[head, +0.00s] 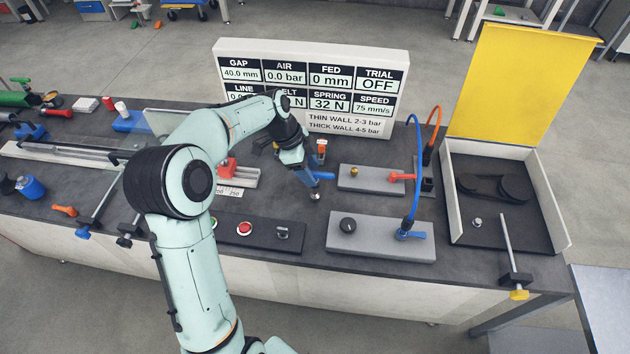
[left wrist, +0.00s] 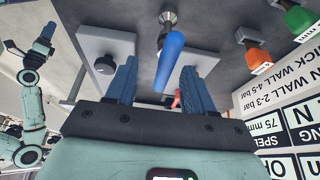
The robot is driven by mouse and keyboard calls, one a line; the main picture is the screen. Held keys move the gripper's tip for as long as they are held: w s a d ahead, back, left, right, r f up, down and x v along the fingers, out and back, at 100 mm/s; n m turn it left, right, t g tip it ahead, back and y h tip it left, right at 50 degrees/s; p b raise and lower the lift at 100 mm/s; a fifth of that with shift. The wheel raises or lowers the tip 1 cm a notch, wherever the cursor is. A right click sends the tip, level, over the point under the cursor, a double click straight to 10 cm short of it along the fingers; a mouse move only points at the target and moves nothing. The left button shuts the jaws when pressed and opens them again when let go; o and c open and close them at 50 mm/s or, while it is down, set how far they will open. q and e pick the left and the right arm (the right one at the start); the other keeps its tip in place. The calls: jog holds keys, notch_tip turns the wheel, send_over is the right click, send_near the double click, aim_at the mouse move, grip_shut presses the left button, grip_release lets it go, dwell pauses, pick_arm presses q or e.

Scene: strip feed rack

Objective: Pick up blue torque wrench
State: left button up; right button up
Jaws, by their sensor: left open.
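The blue torque wrench shows in the left wrist view as a blue handle (left wrist: 169,60) with a silver head at its far end. In the head view its blue handle (head: 325,175) shows beside my left gripper (head: 306,176), partly hidden by it. In the left wrist view my left gripper (left wrist: 160,72) is open, its two blue fingers on either side of the handle. I cannot tell whether they touch it. My right arm (left wrist: 32,110) shows at the left of the left wrist view, too small to read its gripper.
Two grey blocks with fittings (head: 370,180) (head: 380,240) and blue and orange hoses stand right of the wrench. An orange-topped tool (head: 321,148) stands close behind it. The white display board (head: 396,95) is at the back. A black panel with a red button (head: 245,229) lies in front.

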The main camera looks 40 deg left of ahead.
aim_at(315, 172)
pick_arm(q)
jog(key=x, duration=0.4)
jog(key=shift+w+d+f, duration=0.1)
jog(key=shift+w, duration=0.35)
jog(key=shift+s, duration=0.1)
jog(key=shift+c, duration=0.7)
grip_shut()
pick_arm(e)
jog(key=shift+w+r, duration=0.35)
jog(key=shift+r, duration=0.05)
pick_arm(q)
notch_tip(315, 172, up, 20)
jog(key=p, duration=0.2)
pick_arm(e)
jog(key=shift+w+r, duration=1.35)
jog(key=shift+w, duration=0.1)
